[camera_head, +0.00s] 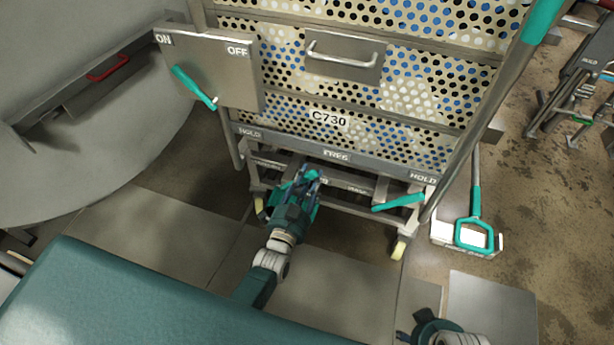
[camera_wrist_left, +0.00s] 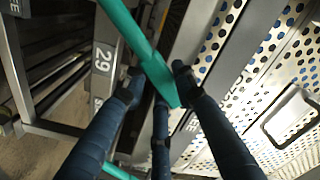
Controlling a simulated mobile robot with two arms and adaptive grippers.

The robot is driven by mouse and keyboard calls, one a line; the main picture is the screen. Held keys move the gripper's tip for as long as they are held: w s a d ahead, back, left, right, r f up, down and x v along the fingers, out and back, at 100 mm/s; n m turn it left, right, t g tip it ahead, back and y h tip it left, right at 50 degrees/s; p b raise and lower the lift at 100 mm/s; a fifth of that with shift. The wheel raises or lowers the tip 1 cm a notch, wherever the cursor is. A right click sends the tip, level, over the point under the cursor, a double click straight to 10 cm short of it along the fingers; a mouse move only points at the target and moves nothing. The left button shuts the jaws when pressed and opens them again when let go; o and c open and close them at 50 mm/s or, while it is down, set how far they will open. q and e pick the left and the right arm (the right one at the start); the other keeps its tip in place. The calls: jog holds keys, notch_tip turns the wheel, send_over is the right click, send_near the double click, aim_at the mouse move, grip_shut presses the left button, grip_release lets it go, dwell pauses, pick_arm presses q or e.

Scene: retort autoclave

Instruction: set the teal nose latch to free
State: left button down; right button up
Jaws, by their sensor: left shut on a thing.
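My left gripper (camera_head: 308,180) is low at the front of the perforated cart, just below the FREE mark (camera_head: 336,155) on its lower rail. In the left wrist view its dark fingers (camera_wrist_left: 158,88) are shut on the end of a teal bar (camera_wrist_left: 140,38), which looks like the nose latch handle. The bar runs up and left out of that view. In the head view the gripper hides most of the held handle. HOLD marks (camera_head: 250,133) stand at both ends of the rail. Part of my right arm shows at the bottom right edge; its fingertips cannot be made out.
Another teal lever (camera_head: 398,203) sits under the right HOLD mark. An ON/OFF plate (camera_head: 225,80) with a teal lever (camera_head: 194,88) is at upper left. A teal-handled tool (camera_head: 474,233) stands right of the cart. A large grey round body (camera_head: 70,150) fills the left.

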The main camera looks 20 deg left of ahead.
pick_arm(q)
jog(key=shift+d+f, duration=0.1)
jog(key=shift+f, duration=0.05)
jog(key=c, duration=1.3)
grip_release()
jog(key=shift+c, duration=0.2)
jog(key=s, duration=1.2)
jog(key=shift+a, duration=0.2)
